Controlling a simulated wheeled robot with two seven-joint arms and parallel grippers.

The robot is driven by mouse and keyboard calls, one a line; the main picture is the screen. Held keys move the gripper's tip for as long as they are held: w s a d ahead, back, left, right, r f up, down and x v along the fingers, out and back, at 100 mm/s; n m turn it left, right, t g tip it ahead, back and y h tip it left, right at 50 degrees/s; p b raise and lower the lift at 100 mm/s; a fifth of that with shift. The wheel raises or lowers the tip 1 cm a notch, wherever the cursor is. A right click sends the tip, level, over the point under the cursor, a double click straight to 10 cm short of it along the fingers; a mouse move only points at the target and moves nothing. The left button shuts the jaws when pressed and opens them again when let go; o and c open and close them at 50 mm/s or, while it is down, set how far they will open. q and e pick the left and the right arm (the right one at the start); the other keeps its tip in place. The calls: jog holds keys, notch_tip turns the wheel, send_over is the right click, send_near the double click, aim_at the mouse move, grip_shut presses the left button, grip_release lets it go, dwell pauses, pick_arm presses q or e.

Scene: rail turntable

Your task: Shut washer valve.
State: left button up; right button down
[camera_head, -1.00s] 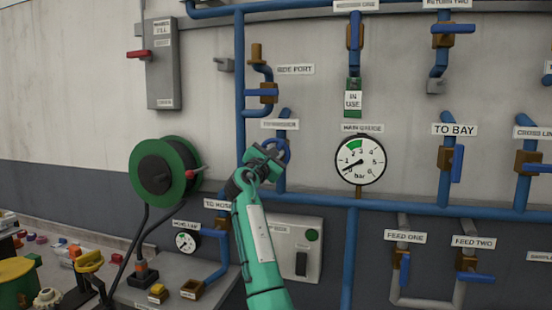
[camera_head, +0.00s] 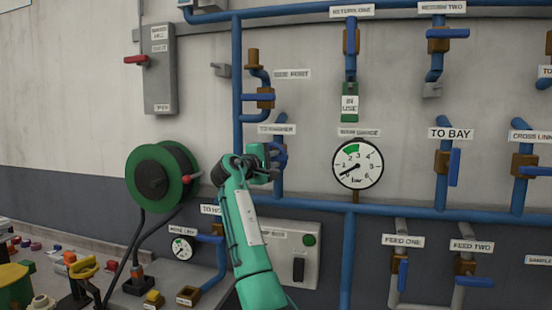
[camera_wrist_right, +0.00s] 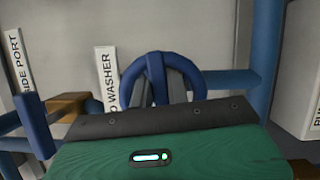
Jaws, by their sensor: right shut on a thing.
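The washer valve's blue handwheel (camera_head: 282,154) sits on a blue vertical pipe under the label "TO WASHER" (camera_head: 277,129). My right gripper (camera_head: 275,162) comes up from below and is at the handwheel, partly covering it. In the right wrist view the blue handwheel (camera_wrist_right: 128,90) arches above the green gripper body, with the grey fingers (camera_wrist_right: 168,87) at its hub and spoke. The right gripper is shut on the wheel. The valve body behind the gripper is hidden. My left gripper is not in view.
A side port valve (camera_head: 264,97) is just above, and a pressure gauge (camera_head: 358,163) is to the right. A green hose reel (camera_head: 150,178) stands to the left. A grey switch box (camera_head: 290,258) is below. Blue pipes run along the wall around the arm.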

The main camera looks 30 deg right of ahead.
jog(key=shift+f+m, duration=0.15)
jog(key=shift+m, duration=0.35)
jog(key=c, duration=1.4)
grip_release()
jog(key=shift+o, duration=0.2)
jog(key=shift+a, duration=0.1)
